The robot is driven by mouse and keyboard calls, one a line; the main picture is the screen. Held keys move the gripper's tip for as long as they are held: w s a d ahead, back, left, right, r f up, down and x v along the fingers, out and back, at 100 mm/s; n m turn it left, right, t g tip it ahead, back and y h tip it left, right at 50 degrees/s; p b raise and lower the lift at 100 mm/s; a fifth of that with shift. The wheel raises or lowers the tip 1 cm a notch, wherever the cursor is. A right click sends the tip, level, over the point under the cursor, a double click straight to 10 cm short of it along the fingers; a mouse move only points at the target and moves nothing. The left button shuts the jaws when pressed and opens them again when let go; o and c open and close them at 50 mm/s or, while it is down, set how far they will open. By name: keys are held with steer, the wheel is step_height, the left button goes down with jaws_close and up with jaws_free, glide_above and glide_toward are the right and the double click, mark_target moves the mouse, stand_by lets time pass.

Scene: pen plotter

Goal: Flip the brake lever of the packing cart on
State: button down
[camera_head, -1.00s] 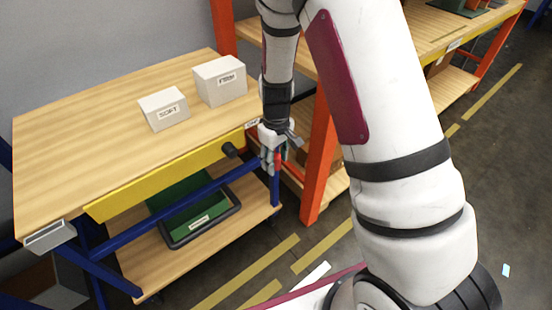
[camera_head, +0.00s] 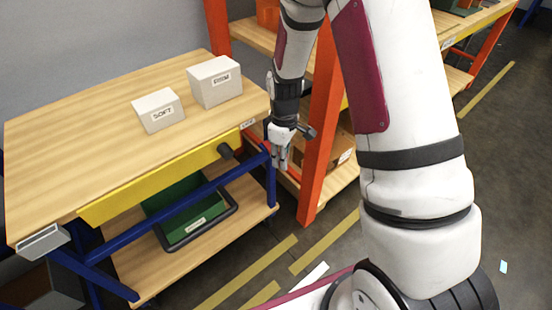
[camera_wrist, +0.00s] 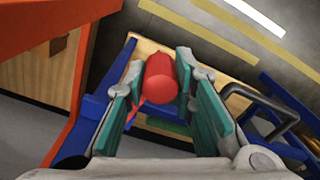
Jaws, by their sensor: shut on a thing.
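The packing cart (camera_head: 60,140) has a wooden top and a blue frame. My gripper (camera_head: 280,160) is at the cart's right end, beside the blue frame, fingers pointing down. In the wrist view my gripper (camera_wrist: 158,85) has its teal-padded fingers on both sides of the red brake lever handle (camera_wrist: 160,78), shut on it. A thin red stem runs down-left from the handle.
Two white boxes, one labelled SOFT (camera_head: 158,110) and one behind it (camera_head: 214,82), stand on the cart top. A green bin (camera_head: 195,217) sits on its lower shelf. An orange rack post (camera_head: 318,130) stands close right of my gripper. Floor in front is open.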

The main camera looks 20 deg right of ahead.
steer(key=w+d+n+p, duration=0.2)
steer(key=w+d+n, duration=0.1)
steer(key=d+n, duration=0.2)
steer(key=shift+d+n, duration=0.4)
steer(key=shift+n, duration=0.9)
steer(key=shift+w, duration=0.1)
steer(key=c, duration=1.3)
jaws_free()
steer(key=shift+c, duration=0.2)
steer(key=shift+r, duration=0.1)
step_height(320, 180, up, 12)
